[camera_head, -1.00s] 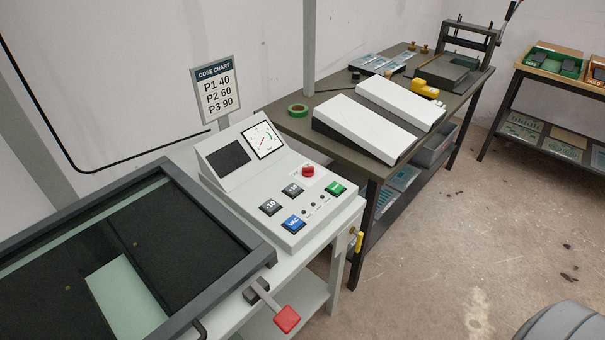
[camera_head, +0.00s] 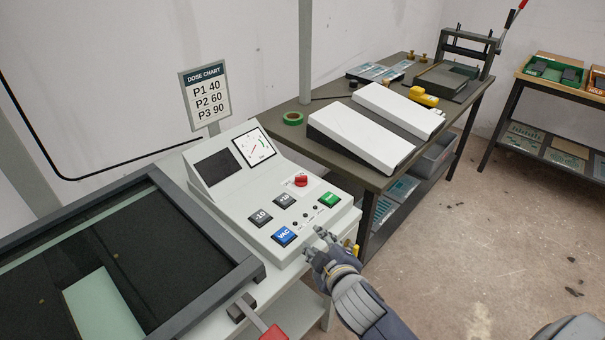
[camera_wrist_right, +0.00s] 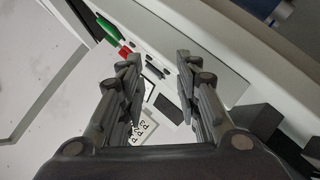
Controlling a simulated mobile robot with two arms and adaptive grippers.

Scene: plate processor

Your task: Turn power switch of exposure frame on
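The exposure frame's pale control console (camera_head: 225,205) stands in the middle of the head view, beside the dark-framed glass bed (camera_head: 205,230). A red rotary knob (camera_head: 301,180) on a white label plate sits at the upper right of its panel. The label is too small to read. My right gripper (camera_head: 318,245) is at the console's front right edge, in front of and below the knob, apart from it. In the right wrist view its fingers (camera_wrist_right: 158,92) are spread with a gap and hold nothing. My left gripper is not in view.
Close by are a green button (camera_head: 329,199), a blue VAC button (camera_head: 284,236) and two dark buttons. A red-handled lever (camera_head: 273,332) juts out at the front. A dose chart sign (camera_head: 206,93) stands behind. A dark bench (camera_head: 345,168) is to the right.

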